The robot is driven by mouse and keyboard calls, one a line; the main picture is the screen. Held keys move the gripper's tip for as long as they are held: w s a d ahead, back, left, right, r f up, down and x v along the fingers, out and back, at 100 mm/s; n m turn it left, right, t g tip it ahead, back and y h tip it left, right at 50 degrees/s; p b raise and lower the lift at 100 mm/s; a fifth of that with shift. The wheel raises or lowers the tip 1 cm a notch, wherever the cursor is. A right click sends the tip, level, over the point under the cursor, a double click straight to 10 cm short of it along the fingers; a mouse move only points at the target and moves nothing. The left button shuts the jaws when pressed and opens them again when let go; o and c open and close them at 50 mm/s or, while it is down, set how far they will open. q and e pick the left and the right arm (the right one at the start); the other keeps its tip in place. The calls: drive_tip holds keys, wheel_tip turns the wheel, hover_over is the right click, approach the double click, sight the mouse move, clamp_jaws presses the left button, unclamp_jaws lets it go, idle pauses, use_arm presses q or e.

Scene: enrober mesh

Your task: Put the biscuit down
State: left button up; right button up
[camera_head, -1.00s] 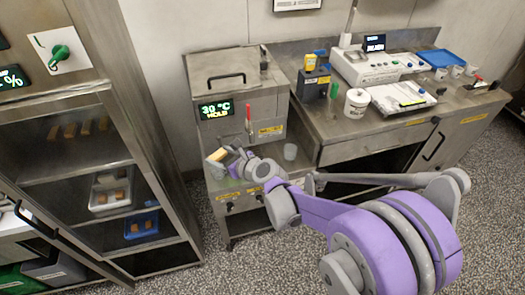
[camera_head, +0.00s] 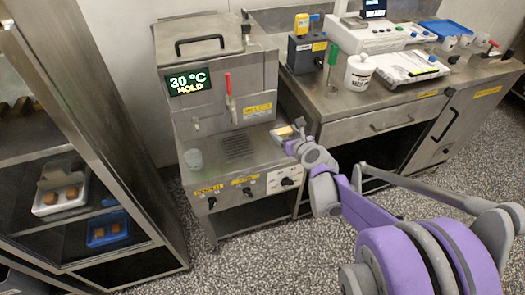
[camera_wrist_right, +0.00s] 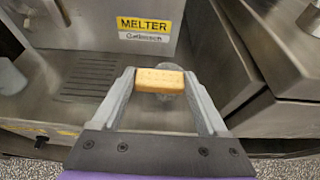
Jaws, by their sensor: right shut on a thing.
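The biscuit (camera_head: 284,131) is a small golden-tan bar. In the right wrist view the biscuit (camera_wrist_right: 160,80) lies crosswise between my fingertips. My right gripper (camera_wrist_right: 159,83) is shut on it, and in the head view the gripper (camera_head: 290,135) is over the right end of the melter's steel deck. A pale round cup-like thing (camera_wrist_right: 170,96) shows partly behind and below the biscuit; the biscuit hides much of it, and I cannot tell whether they touch. The melter (camera_head: 215,75) reads 30 °C HOLD. My left gripper is not in view.
A translucent cup (camera_head: 193,159) stands at the deck's left, beside a slotted drain grille (camera_head: 237,147). A steel bench (camera_head: 345,103) with a white tub (camera_head: 358,72) stands to the right. A rack at left holds a white tray (camera_head: 45,207) and a blue tray (camera_head: 95,238).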

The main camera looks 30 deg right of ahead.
sight(283, 154)
wheel_tip(283, 154, down, 8)
drive_tip(key=shift+r+b, duration=0.15)
drive_tip(key=shift+b, duration=0.85)
drive_tip(key=o, duration=0.9)
